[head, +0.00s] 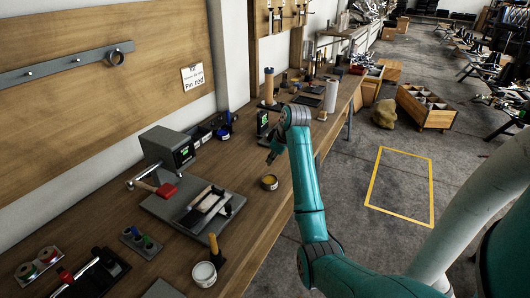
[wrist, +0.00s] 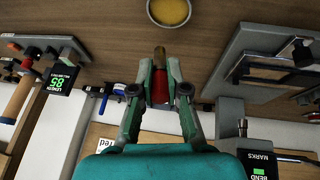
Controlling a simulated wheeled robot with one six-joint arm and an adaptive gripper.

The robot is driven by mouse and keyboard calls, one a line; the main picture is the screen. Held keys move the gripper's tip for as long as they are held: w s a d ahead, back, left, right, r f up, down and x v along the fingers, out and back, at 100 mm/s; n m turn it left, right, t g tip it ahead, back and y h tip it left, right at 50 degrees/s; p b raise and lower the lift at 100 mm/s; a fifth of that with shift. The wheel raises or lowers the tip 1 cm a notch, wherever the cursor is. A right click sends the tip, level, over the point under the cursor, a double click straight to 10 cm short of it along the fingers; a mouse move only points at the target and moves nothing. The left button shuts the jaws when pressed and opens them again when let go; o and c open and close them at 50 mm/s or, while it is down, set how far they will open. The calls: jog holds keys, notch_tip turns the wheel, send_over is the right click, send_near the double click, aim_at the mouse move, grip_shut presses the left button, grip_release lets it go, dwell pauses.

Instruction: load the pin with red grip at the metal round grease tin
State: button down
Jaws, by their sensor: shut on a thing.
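My gripper (wrist: 158,92) is shut on the pin with the red grip (wrist: 158,87) in the wrist view. The pin's brass-brown end (wrist: 160,55) sticks out past the fingers, toward the round tin. The metal round grease tin (wrist: 170,11) holds yellow grease and is cut by the top edge. In the head view the tin (head: 269,182) stands on the bench, just below my gripper (head: 272,156) in the picture. The pin and the tin are apart in the wrist view. The pin is too small to make out in the head view.
A grey bending machine (head: 168,152) with a red-gripped lever and a plate fixture (head: 205,203) stand left of the tin. A white-filled tin (head: 204,274) is at the near edge. A black display device (head: 263,124) stands behind. A wall note (head: 193,78) reads "Pin red".

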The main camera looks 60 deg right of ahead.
jog(key=shift+f, duration=2.95)
jog(key=shift+f, duration=0.6)
jog(key=shift+r, duration=3.55)
jog(key=shift+s, duration=0.1)
